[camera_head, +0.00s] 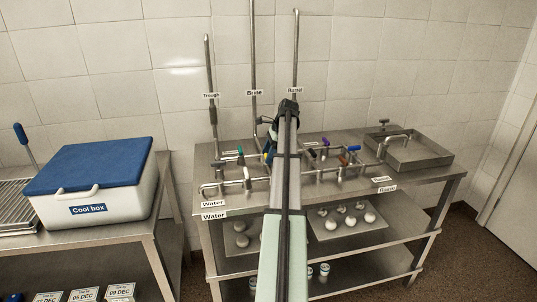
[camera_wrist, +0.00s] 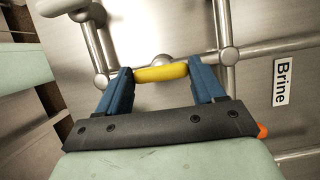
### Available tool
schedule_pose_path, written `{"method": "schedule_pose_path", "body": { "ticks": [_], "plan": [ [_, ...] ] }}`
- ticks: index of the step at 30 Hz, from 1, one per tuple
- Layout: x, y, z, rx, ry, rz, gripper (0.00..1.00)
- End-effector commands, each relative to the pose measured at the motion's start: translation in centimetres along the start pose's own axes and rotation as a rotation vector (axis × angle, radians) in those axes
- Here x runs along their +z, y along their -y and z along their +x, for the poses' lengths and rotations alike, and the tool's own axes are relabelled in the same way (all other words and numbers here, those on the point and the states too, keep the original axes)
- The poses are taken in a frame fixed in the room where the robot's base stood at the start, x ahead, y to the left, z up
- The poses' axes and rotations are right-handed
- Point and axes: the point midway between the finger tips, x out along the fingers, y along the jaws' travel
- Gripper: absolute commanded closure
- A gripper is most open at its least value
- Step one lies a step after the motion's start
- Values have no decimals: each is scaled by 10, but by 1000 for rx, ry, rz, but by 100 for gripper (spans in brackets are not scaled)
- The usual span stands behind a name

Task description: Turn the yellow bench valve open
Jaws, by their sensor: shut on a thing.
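The yellow bench valve (camera_wrist: 160,74) has a short yellow handle on the metal pipework. In the wrist view it lies crosswise between the two blue fingers of my gripper (camera_wrist: 157,70), which are shut on it, one at each end. In the head view my arm hides most of this spot; a bit of yellow (camera_head: 266,157) shows at the left of the arm. How far the valve is turned cannot be told.
The steel bench (camera_head: 230,202) carries pipes with green (camera_head: 240,151), purple (camera_head: 325,143), orange (camera_head: 342,160) and blue (camera_head: 353,148) handles close by. A basin (camera_head: 425,158) stands at the right. A cool box (camera_head: 95,182) stands on the left table. The "Brine" label (camera_wrist: 282,82) is at the right in the wrist view.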

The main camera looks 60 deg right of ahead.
Motion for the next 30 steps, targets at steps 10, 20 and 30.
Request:
{"method": "schedule_pose_path", "body": {
  "ticks": [10,20,30],
  "plan": [
    [0,1,0,20,-1,-49,62],
    [0,0,0,20,-2,-51,62],
    [0,0,0,20,-1,-49,6]
  ]
}}
